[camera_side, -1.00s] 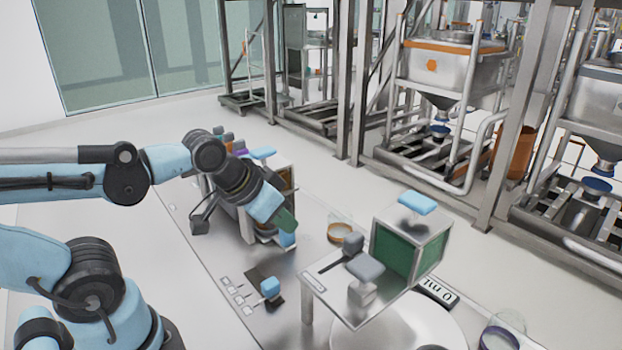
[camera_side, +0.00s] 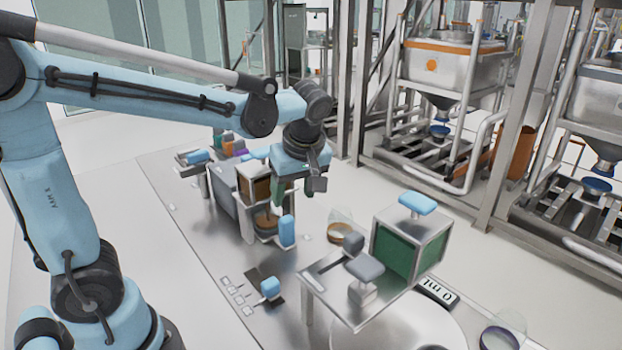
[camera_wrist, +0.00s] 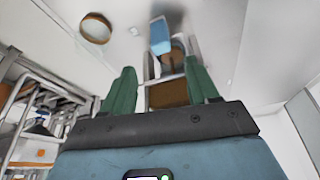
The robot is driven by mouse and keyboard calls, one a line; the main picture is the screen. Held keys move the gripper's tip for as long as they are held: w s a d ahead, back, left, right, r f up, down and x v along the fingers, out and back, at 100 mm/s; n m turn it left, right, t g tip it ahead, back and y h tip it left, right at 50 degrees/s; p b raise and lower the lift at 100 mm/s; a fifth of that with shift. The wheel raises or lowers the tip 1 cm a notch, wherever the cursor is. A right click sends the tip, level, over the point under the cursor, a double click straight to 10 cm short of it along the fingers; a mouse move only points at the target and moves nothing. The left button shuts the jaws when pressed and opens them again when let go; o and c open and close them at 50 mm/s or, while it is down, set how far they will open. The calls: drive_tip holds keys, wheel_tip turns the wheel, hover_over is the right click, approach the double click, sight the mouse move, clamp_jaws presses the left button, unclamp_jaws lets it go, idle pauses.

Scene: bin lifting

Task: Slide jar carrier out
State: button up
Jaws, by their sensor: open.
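The jar carrier (camera_side: 263,236) is a low metal holder at the foot of a metal housing with a brown panel (camera_side: 258,190). It has an upright blue handle (camera_side: 287,231) at its front, and a jar with amber content (camera_side: 265,221) seems to sit in it. My gripper (camera_side: 285,190) is above the carrier, beside the housing's front, and points down. In the wrist view its green fingers (camera_wrist: 161,76) are spread apart with nothing held. The blue handle (camera_wrist: 160,36) lies beyond the fingertips, apart from them. The carrier's inner part is partly hidden by the housing.
A green-sided box with a blue top handle (camera_side: 410,240) and a grey-knobbed plate (camera_side: 362,275) stand front right. A round dish (camera_side: 340,226) sits between. A small blue-handled piece (camera_side: 270,289) lies in front. The bench's left part is clear.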

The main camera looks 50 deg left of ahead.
sight(286, 218)
drive_tip(key=a+f, duration=0.1)
drive_tip(key=f, duration=0.2)
drive_tip(key=a+f+n, duration=0.1)
drive_tip(key=a+f, duration=0.1)
drive_tip(key=f, duration=0.2)
drive_tip(key=a+f+n, duration=0.1)
drive_tip(key=a+f, duration=0.1)
drive_tip(key=f, duration=0.2)
drive_tip(key=shift+w+f+g, duration=0.15)
drive_tip(key=shift+w+g, duration=0.25)
drive_tip(key=shift+y, duration=0.3)
clamp_jaws()
